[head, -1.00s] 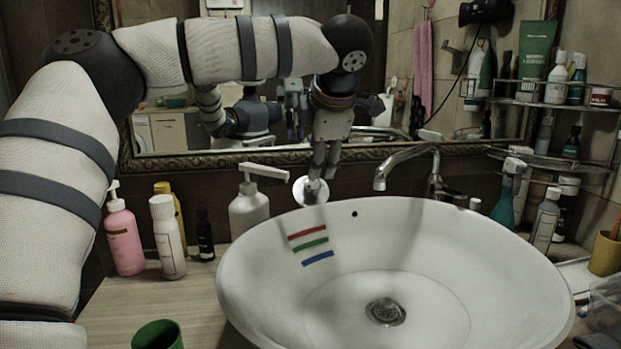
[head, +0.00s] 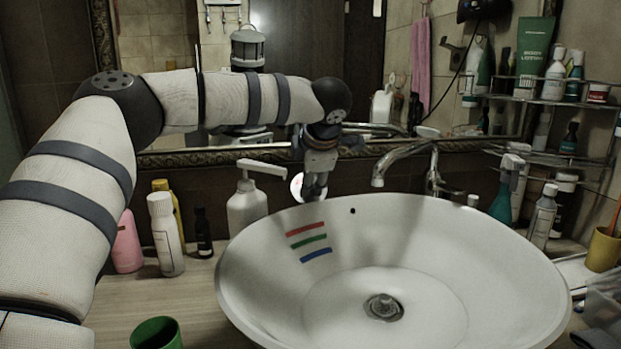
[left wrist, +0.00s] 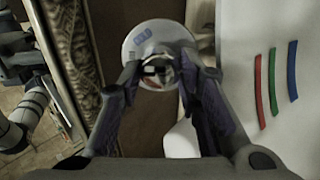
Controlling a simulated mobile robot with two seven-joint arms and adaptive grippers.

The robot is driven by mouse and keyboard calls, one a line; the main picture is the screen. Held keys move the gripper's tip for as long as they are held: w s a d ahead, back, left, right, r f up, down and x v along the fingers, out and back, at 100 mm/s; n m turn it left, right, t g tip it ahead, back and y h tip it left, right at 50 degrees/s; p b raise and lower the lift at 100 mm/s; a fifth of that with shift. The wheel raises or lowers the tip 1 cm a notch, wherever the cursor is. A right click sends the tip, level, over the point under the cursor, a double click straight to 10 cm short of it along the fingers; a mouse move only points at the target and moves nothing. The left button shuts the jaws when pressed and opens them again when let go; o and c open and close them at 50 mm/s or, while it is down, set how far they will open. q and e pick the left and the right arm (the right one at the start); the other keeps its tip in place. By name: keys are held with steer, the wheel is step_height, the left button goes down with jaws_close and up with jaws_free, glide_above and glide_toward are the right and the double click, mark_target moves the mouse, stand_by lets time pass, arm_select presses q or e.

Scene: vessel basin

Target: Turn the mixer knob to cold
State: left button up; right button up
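The mixer knob (left wrist: 157,72) is a small metallic knob on a round white plate (left wrist: 150,38) with blue and red marks. In the head view the plate (head: 297,187) shows on the wall behind the basin, left of the faucet (head: 400,158), partly hidden by my left gripper (head: 313,190). In the left wrist view, my left gripper (left wrist: 160,72) has its two fingers apart, one on each side of the knob. The knob sits between the fingertips; a small gap seems to show, and firm contact cannot be made out. My right gripper is not in view.
The white basin (head: 500,250) lies below, with red, green and blue stripes. A white pump bottle (head: 247,205) stands close left of the plate. More bottles, a green cup (head: 156,333) and a wire shelf (head: 560,101) are around. The framed mirror (head: 215,60) is close behind my arm.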

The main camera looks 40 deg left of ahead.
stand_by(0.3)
arm_select(q)
steer(key=m, duration=0.6)
steer(key=shift+w+m, duration=0.1)
steer(key=shift+m, duration=2.3)
steer(key=o, duration=1.2)
steer(key=shift+c, duration=0.2)
